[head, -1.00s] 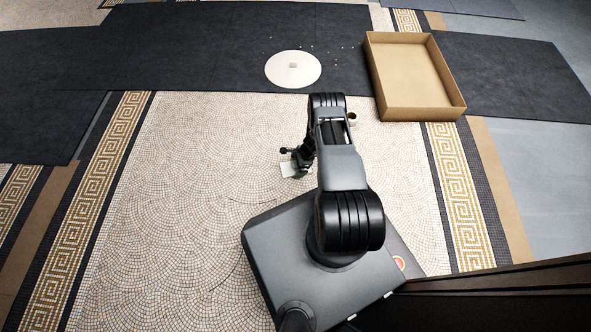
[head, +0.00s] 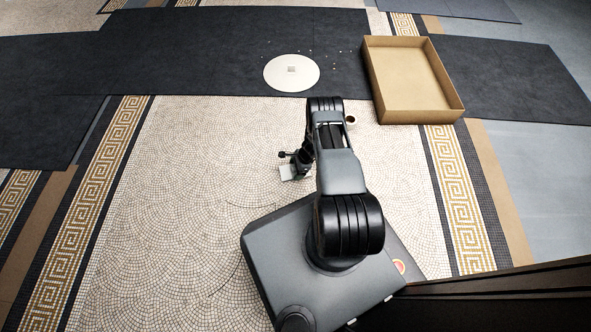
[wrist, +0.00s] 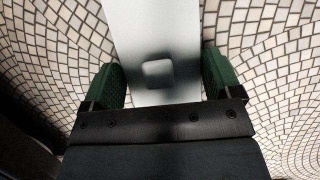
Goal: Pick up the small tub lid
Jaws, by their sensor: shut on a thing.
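The small tub lid is a pale grey, flat rectangular plate with a small square knob, and it shows in the wrist view (wrist: 150,35) between my finger pads. My gripper (wrist: 163,78) has a green pad on each side of the plate and is shut on it. In the head view the lid (head: 288,174) is a small pale patch under my gripper (head: 298,166), left of my arm. Its height above the floor is hard to tell. The wrist hides the lid's near end.
A round cream disc (head: 291,82) with a square knob lies on the dark mat ahead. Several tiny bits are scattered beside it. An open cardboard tray (head: 405,82) lies to its right. The mosaic floor to the left is clear.

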